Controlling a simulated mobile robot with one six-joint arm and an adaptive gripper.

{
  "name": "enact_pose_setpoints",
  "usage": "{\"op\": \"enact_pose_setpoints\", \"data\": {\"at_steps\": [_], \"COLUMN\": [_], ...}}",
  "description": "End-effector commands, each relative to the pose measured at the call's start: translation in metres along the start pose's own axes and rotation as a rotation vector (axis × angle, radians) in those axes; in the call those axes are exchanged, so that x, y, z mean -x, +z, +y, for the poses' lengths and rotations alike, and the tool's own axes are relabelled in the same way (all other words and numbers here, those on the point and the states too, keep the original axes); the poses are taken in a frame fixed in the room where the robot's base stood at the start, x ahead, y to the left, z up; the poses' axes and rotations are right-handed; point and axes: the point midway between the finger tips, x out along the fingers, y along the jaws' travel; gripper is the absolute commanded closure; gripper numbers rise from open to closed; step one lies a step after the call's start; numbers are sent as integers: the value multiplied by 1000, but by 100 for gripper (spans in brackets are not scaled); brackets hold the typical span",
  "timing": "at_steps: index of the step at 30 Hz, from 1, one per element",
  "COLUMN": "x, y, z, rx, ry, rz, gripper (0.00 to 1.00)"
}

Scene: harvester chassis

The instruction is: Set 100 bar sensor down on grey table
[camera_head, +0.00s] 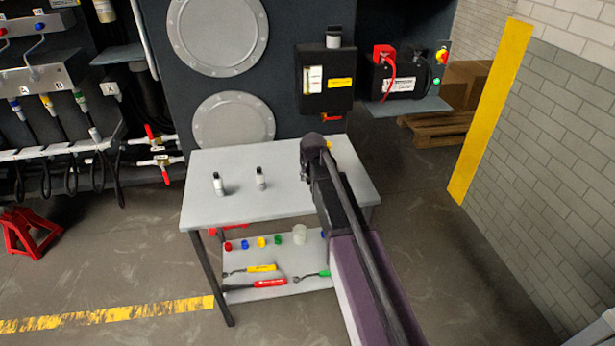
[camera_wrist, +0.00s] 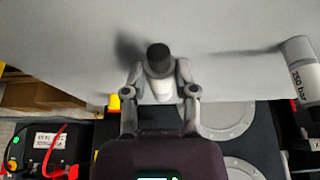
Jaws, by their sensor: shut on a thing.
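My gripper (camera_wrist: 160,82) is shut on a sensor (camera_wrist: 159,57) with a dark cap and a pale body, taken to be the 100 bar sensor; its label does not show. The sensor is over the grey table (camera_wrist: 75,45), with a shadow beside it; I cannot tell whether it touches the top. In the head view the table (camera_head: 285,205) stands under my arm, which hides the gripper and the held sensor.
Two sensors (camera_head: 218,184) and (camera_head: 260,179) stand on the table's left half; one labelled 250 bar (camera_wrist: 299,72) shows in the wrist view. The lower shelf (camera_head: 285,262) holds coloured caps and tools. The machine panel (camera_head: 280,90) rises behind. The table's front is clear.

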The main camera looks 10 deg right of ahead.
Motion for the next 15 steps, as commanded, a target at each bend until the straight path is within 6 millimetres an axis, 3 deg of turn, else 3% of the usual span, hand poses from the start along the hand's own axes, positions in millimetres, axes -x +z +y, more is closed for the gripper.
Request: {"op": "enact_pose_setpoints", "data": {"at_steps": [6, 15], "x": [-17, -22], "y": [7, 9], "z": [0, -1], "rx": [0, 1], "ry": [0, 0], "rz": [0, 0], "gripper": [100, 100]}}
